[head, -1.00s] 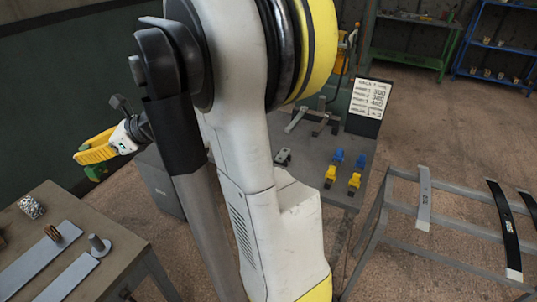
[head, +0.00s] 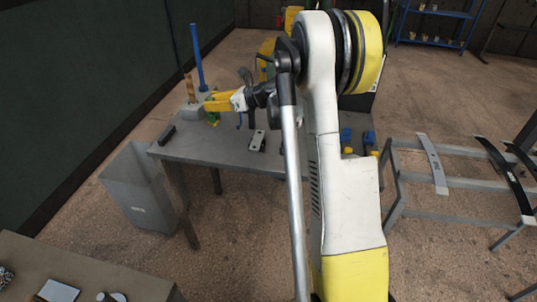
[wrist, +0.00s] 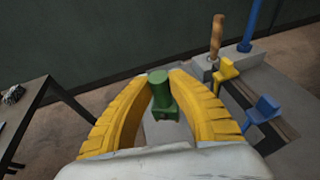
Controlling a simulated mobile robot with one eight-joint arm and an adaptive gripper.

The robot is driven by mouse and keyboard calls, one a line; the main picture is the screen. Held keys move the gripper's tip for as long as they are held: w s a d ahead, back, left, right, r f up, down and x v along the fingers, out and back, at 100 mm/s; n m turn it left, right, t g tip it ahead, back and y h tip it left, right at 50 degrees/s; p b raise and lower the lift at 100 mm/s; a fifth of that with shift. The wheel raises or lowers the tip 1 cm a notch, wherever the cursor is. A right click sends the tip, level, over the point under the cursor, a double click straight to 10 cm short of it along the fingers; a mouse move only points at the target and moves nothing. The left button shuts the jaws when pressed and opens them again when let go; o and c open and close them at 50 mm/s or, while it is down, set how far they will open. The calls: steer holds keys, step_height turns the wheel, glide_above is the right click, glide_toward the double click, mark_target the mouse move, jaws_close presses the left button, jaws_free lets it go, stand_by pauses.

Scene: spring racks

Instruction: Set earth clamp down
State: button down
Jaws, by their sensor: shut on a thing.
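My gripper (head: 208,104) is shut on a green piece, which I take for the earth clamp (head: 213,119). In the wrist view the green clamp (wrist: 163,100) stands between the two yellow fingertips of my gripper (wrist: 162,82), its round top facing the camera. In the head view the clamp hangs below the fingers in front of the left end of the grey table (head: 210,145). I cannot tell its height above the tabletop. The white palm hides the lower part of the wrist view.
A blue post (head: 197,60) and a wooden-looking rod (head: 189,88) stand at the table's left end, close to my gripper. A dark block (head: 167,135) lies at the near left corner. A grey bin (head: 140,190) stands left of the table. A spring rack (head: 450,185) is at right.

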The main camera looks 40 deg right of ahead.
steer(key=f, duration=0.1)
steer(key=w+f, duration=0.1)
steer(key=d+f, duration=0.1)
steer(key=shift+w+b, duration=0.25)
steer(key=shift+b, duration=0.1)
step_height(320, 180, down, 9)
steer(key=b, duration=0.4)
steer(key=shift+a+f, duration=0.1)
steer(key=shift+f, duration=0.05)
steer(key=shift+f, duration=0.2)
steer(key=c, duration=1.3)
jaws_free()
steer(key=shift+c, duration=0.2)
